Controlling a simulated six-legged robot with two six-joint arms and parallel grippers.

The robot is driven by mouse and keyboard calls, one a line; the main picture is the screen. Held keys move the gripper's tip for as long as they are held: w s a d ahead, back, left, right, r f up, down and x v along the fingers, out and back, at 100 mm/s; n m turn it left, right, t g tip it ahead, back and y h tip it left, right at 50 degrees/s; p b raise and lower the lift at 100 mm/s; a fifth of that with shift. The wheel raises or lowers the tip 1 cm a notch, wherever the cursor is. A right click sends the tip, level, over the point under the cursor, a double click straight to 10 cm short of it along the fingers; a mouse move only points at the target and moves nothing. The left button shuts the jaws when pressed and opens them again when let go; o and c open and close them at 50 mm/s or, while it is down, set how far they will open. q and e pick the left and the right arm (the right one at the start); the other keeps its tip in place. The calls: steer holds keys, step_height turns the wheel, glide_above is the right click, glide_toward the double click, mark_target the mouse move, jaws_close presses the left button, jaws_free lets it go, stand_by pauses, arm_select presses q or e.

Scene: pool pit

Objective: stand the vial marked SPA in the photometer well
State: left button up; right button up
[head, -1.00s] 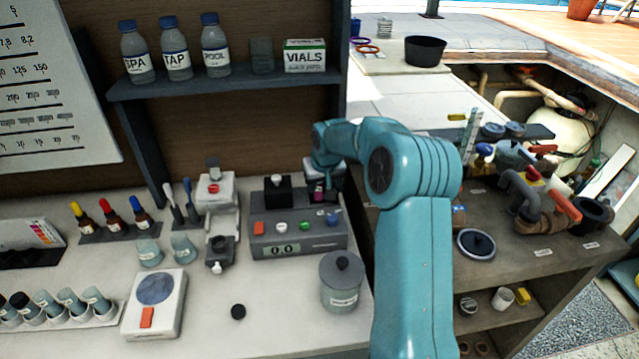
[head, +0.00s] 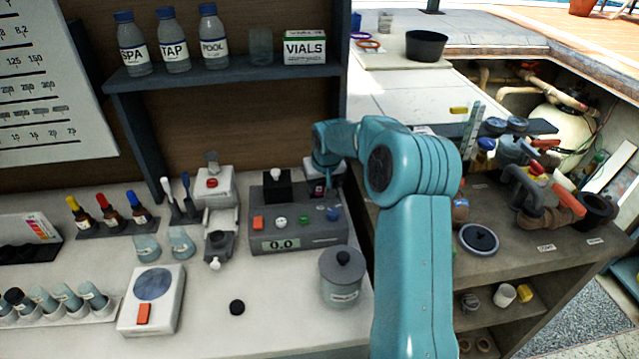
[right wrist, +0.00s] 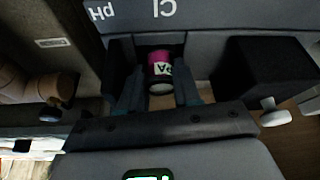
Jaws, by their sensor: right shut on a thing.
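My right gripper (right wrist: 160,95) is shut on a small vial (right wrist: 161,70) with a pink part and a white label; only the letters "PA" can be read. In the right wrist view the vial is between the fingers, in front of a dark recess under a panel marked "pH" and "Cl". In the head view the right gripper (head: 322,182) is at the back right of the grey photometer (head: 300,240), mostly hidden by my arm. The photometer's display reads 0.0. A black block (head: 277,187) stands at its back. I cannot tell whether the vial touches a surface. My left gripper is out of view.
A white device (head: 213,187) and dropper bottles (head: 107,215) stand further left. Bottles line the shelf (head: 225,80).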

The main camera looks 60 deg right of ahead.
steer(key=o, duration=1.1)
steer(key=shift+a, duration=0.1)
steer(key=shift+w, duration=0.1)
steer(key=shift+r, duration=0.1)
steer(key=shift+d+r, duration=0.1)
steer(key=shift+d, duration=0.1)
